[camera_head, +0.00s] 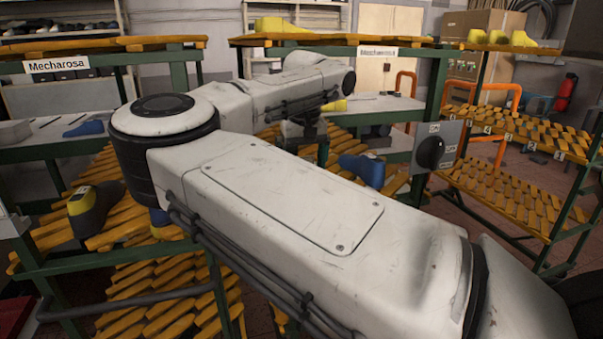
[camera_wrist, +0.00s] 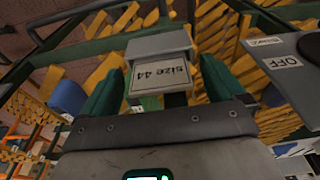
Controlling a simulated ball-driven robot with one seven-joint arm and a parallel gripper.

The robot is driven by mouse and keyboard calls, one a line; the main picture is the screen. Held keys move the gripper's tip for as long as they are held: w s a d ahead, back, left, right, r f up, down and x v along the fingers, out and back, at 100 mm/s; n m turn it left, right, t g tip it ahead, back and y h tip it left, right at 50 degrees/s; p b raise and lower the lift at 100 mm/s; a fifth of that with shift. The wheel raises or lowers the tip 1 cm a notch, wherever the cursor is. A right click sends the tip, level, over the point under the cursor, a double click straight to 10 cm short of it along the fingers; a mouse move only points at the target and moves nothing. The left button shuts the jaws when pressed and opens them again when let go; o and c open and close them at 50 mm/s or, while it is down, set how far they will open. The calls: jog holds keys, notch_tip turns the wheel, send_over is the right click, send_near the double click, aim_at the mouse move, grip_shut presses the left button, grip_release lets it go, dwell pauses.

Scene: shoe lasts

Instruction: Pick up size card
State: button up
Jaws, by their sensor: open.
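The size card (camera_wrist: 160,76) shows in the wrist view as a white label reading "size 44", upside down, on a grey block-shaped holder. My gripper (camera_wrist: 162,64) has its two green fingers apart, one on each side of the card. Narrow gaps seem to show between the fingers and the card; I cannot tell if either finger touches it. In the head view my arm crosses the middle of the picture and my gripper is mostly hidden, and I cannot make out this card there.
A grey switch box (camera_head: 437,149) with a black knob stands right of my arm; it also shows close by in the wrist view (camera_wrist: 285,62). Blue shoe lasts (camera_head: 362,169) and a dark-and-yellow one (camera_head: 92,208) sit on slatted racks. An orange-slatted rack (camera_head: 505,200) stands at right.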

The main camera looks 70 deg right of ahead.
jog(key=shift+c, duration=0.2)
jog(key=c, duration=1.1)
